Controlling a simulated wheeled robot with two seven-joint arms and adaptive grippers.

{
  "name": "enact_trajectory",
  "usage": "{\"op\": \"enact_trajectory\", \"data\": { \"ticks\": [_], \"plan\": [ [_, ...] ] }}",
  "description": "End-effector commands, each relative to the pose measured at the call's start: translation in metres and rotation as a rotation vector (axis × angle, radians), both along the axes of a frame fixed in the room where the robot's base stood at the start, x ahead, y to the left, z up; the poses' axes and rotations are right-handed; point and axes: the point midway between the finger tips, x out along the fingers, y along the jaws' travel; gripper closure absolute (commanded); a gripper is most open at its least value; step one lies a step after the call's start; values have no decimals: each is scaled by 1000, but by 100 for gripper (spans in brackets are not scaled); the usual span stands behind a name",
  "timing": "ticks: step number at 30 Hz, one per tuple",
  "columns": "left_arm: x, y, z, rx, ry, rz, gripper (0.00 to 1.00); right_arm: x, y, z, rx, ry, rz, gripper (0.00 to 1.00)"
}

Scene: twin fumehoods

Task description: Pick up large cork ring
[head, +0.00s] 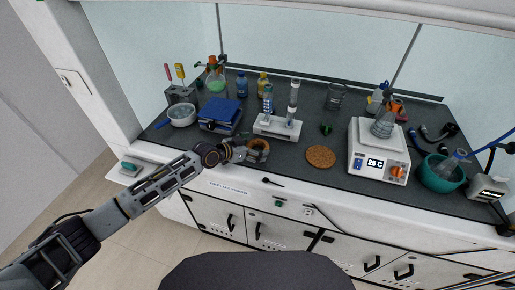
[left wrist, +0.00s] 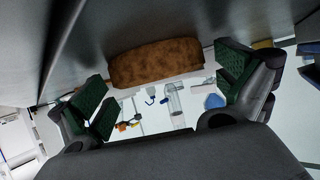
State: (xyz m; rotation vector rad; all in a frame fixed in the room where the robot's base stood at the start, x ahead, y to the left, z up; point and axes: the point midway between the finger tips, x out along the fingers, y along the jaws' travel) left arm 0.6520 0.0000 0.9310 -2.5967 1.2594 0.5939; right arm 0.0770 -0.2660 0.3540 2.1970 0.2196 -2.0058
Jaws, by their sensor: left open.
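The large cork ring (head: 259,144) lies on the dark bench top near its front edge, in the middle of the head view. In the left wrist view the brown cork ring (left wrist: 155,62) shows edge-on between and just past the green-padded fingers. My left gripper (head: 251,152) reaches in from the left, low over the bench, with its fingers at the ring and partly hiding it. The left gripper (left wrist: 165,82) is open, one finger to each side of the ring; contact cannot be told. My right gripper is not in view.
A white tube stand (head: 277,127) is behind the ring. A blue-topped box (head: 220,112) and a pan (head: 181,115) are left. A green bowl (head: 441,176) is far right.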

Motion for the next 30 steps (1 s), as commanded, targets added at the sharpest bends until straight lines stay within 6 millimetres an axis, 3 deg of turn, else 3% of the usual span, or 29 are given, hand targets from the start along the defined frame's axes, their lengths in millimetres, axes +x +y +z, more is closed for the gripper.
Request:
{"op": "enact_trajectory", "data": {
  "ticks": [14,23,30],
  "plan": [
    [0,-1,-1,1,1,0,0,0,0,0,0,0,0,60],
    [0,0,-1,1,1,0,37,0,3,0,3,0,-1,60],
    [0,0,0,0,0,0,39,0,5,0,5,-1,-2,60]
  ]
}}
